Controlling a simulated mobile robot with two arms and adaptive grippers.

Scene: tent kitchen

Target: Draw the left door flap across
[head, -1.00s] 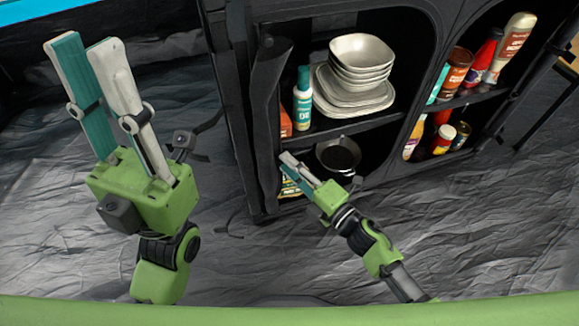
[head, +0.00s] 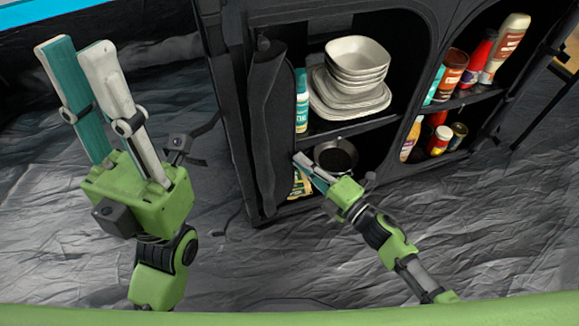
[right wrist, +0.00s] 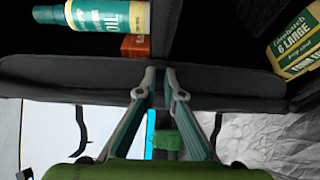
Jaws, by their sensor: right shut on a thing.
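The left door flap (head: 272,125) is a dark fabric strip hanging at the left side of the cabinet's left opening. It covers only a narrow left part of that opening. In the right wrist view the flap (right wrist: 60,78) runs as a dark band across the picture. My right gripper (head: 299,163) is at the flap's right edge, low in the opening, and is shut on it; its fingertips (right wrist: 160,75) meet the band in the right wrist view. My left gripper (head: 77,46) is open and empty, raised left of the cabinet.
The black fabric cabinet (head: 237,120) holds stacked white dishes (head: 355,75), a teal-labelled bottle (head: 302,100) and a dark pan (head: 336,157). Jars and bottles (head: 453,72) fill the right compartment. Wrinkled grey floor (head: 260,265) in front is clear.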

